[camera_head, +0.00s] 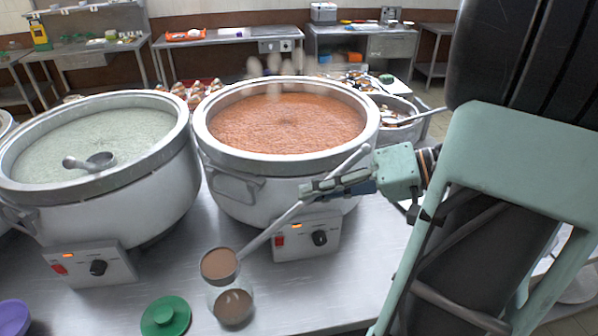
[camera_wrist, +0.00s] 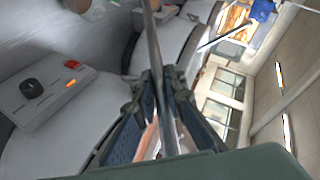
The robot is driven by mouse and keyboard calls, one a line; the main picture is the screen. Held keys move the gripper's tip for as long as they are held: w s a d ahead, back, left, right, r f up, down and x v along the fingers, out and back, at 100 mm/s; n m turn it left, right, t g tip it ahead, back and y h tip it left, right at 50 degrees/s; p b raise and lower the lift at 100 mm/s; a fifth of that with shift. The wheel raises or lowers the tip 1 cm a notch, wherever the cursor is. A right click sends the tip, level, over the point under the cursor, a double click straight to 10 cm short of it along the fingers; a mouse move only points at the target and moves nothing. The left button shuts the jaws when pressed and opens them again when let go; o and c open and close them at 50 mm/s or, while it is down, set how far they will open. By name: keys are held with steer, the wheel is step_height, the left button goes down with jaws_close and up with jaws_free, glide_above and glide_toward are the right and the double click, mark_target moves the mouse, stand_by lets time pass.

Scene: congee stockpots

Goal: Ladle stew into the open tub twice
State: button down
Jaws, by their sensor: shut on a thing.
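My gripper (camera_head: 314,188) is shut on the ladle's metal handle (camera_head: 275,228), which slants down to the left. The ladle bowl (camera_head: 220,264) looks full of brown stew and roughly level. It overlaps the mouth of the clear open tub (camera_head: 247,300) in the head view; I cannot tell whether they touch. Brown stew (camera_head: 233,308) shows low in the tub. The right stockpot (camera_head: 285,125) holds orange-brown stew. A green lid (camera_head: 165,317) lies left of the tub. In the wrist view the jaws (camera_wrist: 162,85) close around the handle; the bowl is hidden there.
The left stockpot (camera_head: 90,140) holds pale congee with another ladle (camera_head: 90,161) in it. Control boxes (camera_head: 306,237) stand in front of the pots. A purple item (camera_head: 14,317) is at the lower left. Bare steel counter (camera_head: 350,280) lies right of the tub.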

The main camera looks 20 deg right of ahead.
step_height(320, 180, down, 11)
steer(key=b, duration=0.5)
steer(key=shift+b, duration=0.4)
steer(key=shift+r+b, duration=0.1)
steer(key=shift+b, duration=0.4)
steer(key=shift+f, duration=0.2)
steer(key=shift+f+b, duration=0.45)
steer(key=shift+b, duration=0.1)
steer(key=shift+r+p, duration=0.1)
steer(key=shift+p, duration=0.25)
